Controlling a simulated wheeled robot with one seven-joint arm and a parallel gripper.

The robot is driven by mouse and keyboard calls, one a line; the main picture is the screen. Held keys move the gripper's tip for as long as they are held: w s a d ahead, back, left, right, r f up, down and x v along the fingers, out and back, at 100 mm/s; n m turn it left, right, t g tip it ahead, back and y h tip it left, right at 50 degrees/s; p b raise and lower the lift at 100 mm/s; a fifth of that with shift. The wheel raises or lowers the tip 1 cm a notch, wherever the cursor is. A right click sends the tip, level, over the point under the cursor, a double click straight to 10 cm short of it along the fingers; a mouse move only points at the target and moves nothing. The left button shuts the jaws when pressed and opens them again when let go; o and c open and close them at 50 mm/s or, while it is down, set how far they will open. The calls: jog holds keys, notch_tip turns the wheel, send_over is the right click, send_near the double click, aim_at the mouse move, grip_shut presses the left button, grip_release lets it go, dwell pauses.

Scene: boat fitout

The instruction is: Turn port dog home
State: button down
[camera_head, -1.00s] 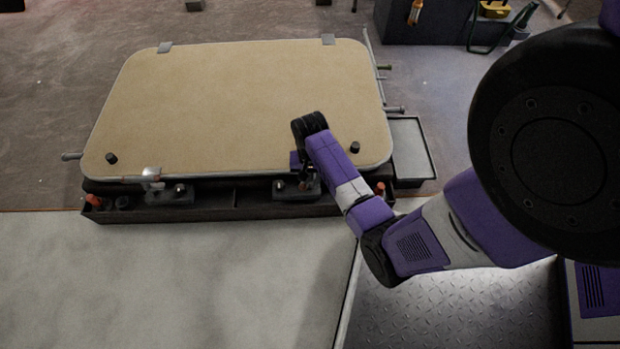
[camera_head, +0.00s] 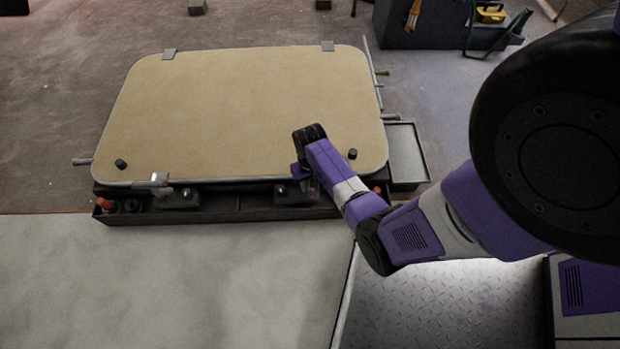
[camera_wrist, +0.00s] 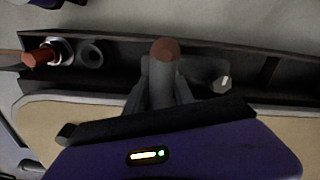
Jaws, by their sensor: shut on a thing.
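A tan hatch panel (camera_head: 250,110) with rounded corners and a grey edge lies over a dark tray-like frame. Two dogs sit along its near edge. The left dog (camera_head: 160,182) has a bright metal handle lying over the panel edge and is free. My gripper (camera_wrist: 163,78) is at the right dog, whose grey base (camera_head: 296,196) shows under the wrist in the head view. The fingertips are hidden in the head view by my wrist. I cannot tell which dog is port.
Two black knobs (camera_head: 120,164) (camera_head: 353,154) stand on the panel. A grey side tray (camera_head: 405,155) is to the right. The pale floor in front is clear.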

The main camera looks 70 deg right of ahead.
jog(key=shift+n, duration=0.6)
jog(key=c, duration=1.1)
grip_release()
jog(key=shift+r+p, duration=2.2)
jog(key=shift+r, duration=1.7)
